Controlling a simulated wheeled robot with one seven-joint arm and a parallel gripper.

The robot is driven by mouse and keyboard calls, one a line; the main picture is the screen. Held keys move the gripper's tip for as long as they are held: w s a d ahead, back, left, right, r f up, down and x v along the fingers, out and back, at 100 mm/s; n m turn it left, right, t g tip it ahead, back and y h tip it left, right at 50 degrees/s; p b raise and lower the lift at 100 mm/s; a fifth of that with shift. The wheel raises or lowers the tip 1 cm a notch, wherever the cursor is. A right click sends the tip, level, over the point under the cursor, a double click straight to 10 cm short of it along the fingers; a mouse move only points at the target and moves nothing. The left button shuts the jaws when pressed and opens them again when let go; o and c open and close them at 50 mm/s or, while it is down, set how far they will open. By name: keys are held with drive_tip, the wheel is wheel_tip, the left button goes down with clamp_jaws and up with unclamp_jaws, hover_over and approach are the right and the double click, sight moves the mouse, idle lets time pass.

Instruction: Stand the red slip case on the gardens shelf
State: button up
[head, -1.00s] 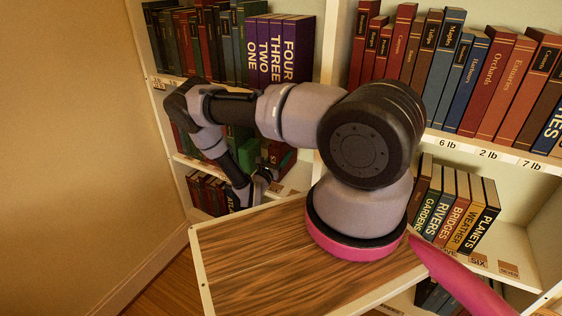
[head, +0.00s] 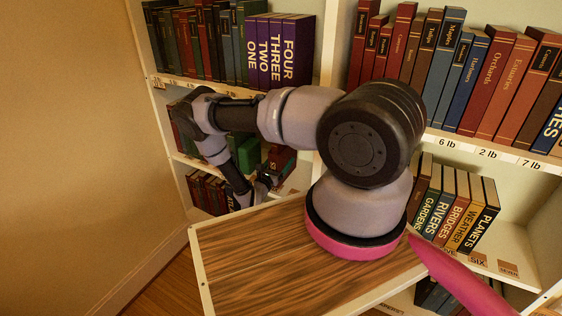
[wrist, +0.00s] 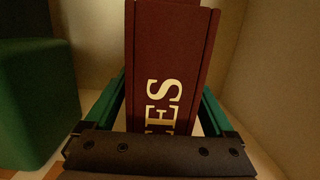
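The red slip case (wrist: 170,60) is a dark red upright block with pale letters ending in "ES" in the wrist view. It stands between the two green fingers of my gripper (wrist: 163,95), one on each side. Whether the fingers press on it or only flank it does not show clearly. In the head view my gripper (head: 266,180) is low in the left bookcase, beside a red block (head: 283,160) on the middle shelf. The lower part of the case is hidden by the gripper body. The gardens shelf's label is not readable.
A green block (wrist: 35,105) stands left of the case in the wrist view. A wooden desk top (head: 250,255) lies in front. Named books (head: 455,208) stand in the right bookcase.

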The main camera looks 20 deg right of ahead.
drive_tip(key=shift+a+r, duration=0.1)
drive_tip(key=v, duration=1.2)
drive_tip(key=shift+r, duration=0.1)
